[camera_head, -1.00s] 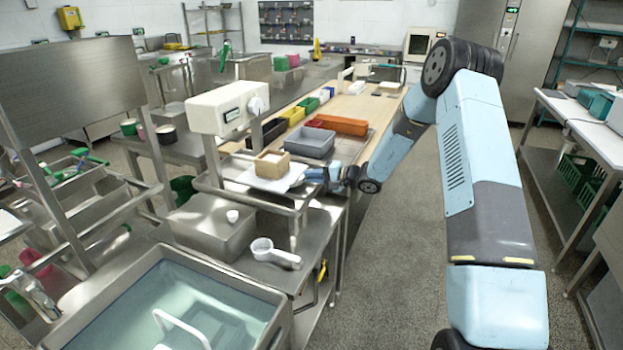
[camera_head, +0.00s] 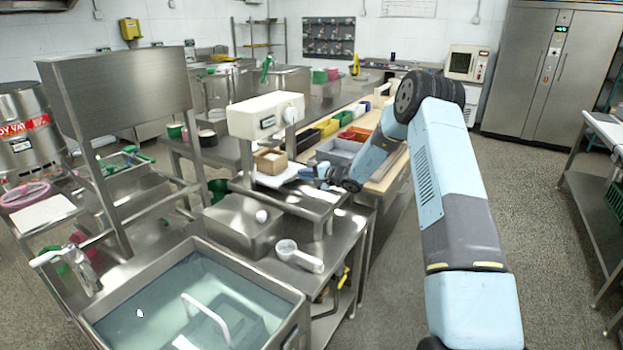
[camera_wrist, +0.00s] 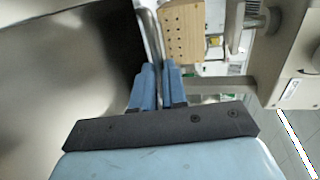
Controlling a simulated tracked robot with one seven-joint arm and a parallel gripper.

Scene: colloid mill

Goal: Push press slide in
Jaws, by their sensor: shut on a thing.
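The press has a white head (camera_head: 266,116) on a steel frame. Its slide (camera_head: 290,174), a pale plate, sticks out to the right below the head. A wooden box (camera_head: 270,161) stands on the slide, partly under the head; its perforated side (camera_wrist: 183,32) shows in the wrist view. My gripper (camera_head: 318,173) is at the slide's right end. In the wrist view, my gripper (camera_wrist: 158,72) has its two blue fingers close together around a thin metal strip, which looks like the slide's handle or edge. The grip itself is partly hidden.
A grey bin (camera_head: 338,150) and several coloured bins stand on the wooden table behind my forearm. A white scoop (camera_head: 298,256) lies on the steel bench in front. A water-filled sink (camera_head: 190,300) is at the lower left.

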